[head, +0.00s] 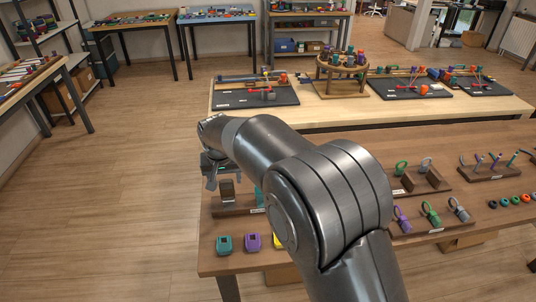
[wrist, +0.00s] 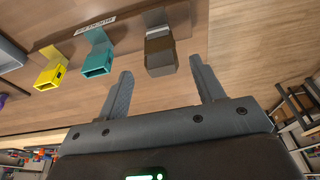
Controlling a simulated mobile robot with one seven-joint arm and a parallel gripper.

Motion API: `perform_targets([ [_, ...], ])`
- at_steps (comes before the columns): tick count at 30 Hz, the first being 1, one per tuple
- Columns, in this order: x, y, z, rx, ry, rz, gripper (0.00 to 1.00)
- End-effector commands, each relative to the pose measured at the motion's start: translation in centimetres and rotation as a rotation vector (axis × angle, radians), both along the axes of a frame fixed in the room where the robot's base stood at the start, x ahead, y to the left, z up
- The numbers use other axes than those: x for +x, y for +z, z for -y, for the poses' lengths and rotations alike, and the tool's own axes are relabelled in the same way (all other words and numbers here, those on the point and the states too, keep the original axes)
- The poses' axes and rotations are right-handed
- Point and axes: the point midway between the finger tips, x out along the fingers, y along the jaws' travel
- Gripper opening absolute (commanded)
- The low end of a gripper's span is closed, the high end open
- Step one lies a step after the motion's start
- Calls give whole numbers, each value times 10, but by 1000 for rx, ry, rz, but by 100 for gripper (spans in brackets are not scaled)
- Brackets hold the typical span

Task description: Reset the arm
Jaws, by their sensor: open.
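My arm reaches forward over the left end of the near wooden table (head: 480,150) in the head view. My gripper (head: 212,176) is at the table's left edge, partly hidden by the arm. In the wrist view my gripper (wrist: 161,66) has its two fingers spread wide with nothing held between them. A brown block-shaped piece (wrist: 160,52) on a wooden rack (wrist: 130,28) shows just beyond the fingertips, apart from them. A teal piece (wrist: 97,60) and a yellow piece (wrist: 52,72) stand beside it to the left.
Racks with coloured loops (head: 432,212) stand right of my arm. A second table (head: 310,113) behind carries black boards and a round stand (head: 341,84). The floor at left (head: 110,180) is clear.

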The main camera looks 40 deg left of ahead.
Motion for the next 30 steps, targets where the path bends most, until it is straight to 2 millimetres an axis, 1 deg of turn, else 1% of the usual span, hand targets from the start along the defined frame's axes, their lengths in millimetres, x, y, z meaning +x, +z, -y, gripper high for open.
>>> perform_targets([
  [5, 0, 0, 0, 0, 0, 0, 62],
  [7, 3, 2, 3, 2, -4, 1, 62],
  [8, 6, 5, 6, 3, -8, 1, 62],
  [11, 24, 22, 28, 11, -36, 4, 62],
  [14, 52, 48, 68, 25, -84, 8, 62],
  [15, 63, 60, 88, 31, -105, 10, 62],
  [17, 78, 77, 119, 39, -137, 14, 62],
  [18, 86, 88, 140, 45, -158, 18, 62],
  [20, 97, 103, 172, 53, -191, 23, 62],
  [21, 103, 113, 193, 58, -211, 27, 62],
  [23, 109, 125, 226, 65, -243, 33, 62],
  [24, 112, 133, 247, 70, -265, 38, 62],
  [26, 115, 144, 279, 77, -296, 45, 62],
  [27, 115, 151, 300, 81, -318, 50, 62],
  [29, 114, 160, 332, 87, -348, 59, 62],
  [30, 112, 166, 352, 90, -369, 65, 62],
])
